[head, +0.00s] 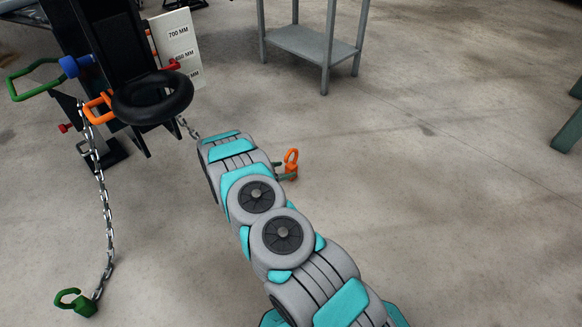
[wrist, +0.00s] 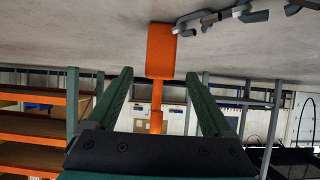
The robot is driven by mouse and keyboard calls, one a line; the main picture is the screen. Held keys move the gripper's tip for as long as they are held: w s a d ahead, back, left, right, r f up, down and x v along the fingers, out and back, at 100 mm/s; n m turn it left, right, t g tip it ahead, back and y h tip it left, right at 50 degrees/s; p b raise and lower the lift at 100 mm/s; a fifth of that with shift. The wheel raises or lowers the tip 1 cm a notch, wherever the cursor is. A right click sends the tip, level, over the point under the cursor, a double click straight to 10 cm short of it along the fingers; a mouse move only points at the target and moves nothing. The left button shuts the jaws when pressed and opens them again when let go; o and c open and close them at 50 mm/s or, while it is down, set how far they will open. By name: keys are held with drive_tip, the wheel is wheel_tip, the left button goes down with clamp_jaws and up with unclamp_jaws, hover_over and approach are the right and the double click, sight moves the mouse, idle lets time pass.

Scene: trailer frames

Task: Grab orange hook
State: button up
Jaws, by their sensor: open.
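The orange hook (head: 291,157) stands on the concrete floor just beyond the far end of my arm in the head view. Its loop points up, and its lower part is partly hidden. In the wrist view, the orange hook (wrist: 160,52) appears between the two green fingers of my gripper (wrist: 160,76), with its thick block at the top and a thin stem below. The fingers are apart, with visible gaps on both sides of the stem. In the head view, only a little green of my gripper (head: 285,176) shows at the hook's base.
A metal chain (wrist: 215,20) lies by the hook. The black trailer front (head: 110,35) with a black ring (head: 152,97) stands upper left. A hanging chain (head: 106,215) runs to a green hook (head: 76,302) on the floor.

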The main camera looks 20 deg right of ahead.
sight(288, 168)
drive_tip(key=x, duration=0.4)
drive_tip(key=shift+w+d+r+b, duration=0.1)
drive_tip(key=shift+d+b, duration=0.2)
drive_tip(key=shift+d, duration=0.15)
clamp_jaws()
idle(0.4)
